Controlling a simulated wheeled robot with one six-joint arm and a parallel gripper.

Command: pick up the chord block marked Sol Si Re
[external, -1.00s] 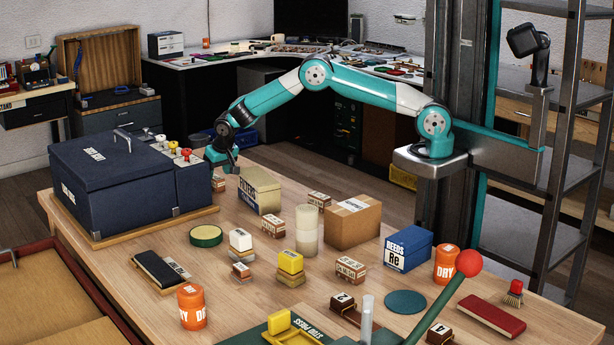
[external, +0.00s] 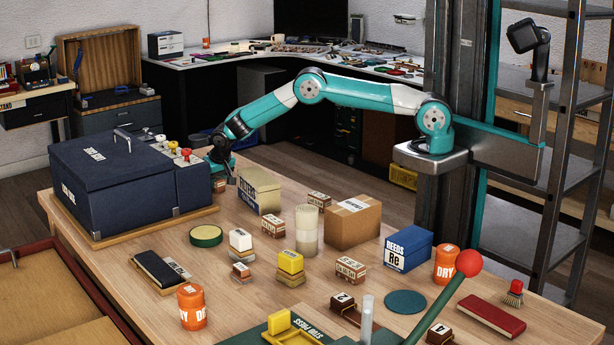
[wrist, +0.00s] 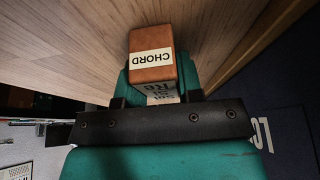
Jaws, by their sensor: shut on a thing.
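The chord block (wrist: 152,66) is a brown block with a white CHORD label on its end in the wrist view. My gripper (wrist: 157,84) is shut on this block, with a teal finger on each side. In the external view my gripper (external: 221,178) is low at the table's far edge, beside the navy box, and mostly hides the block (external: 219,186). I cannot tell whether the block touches the table.
The navy box (external: 110,180) stands close on the left, with several coloured knobs beside its lid. A beige and blue carton (external: 262,190) is close on the right. Several small labelled blocks, a candle-like jar (external: 306,232) and a cardboard box (external: 352,222) stand farther right.

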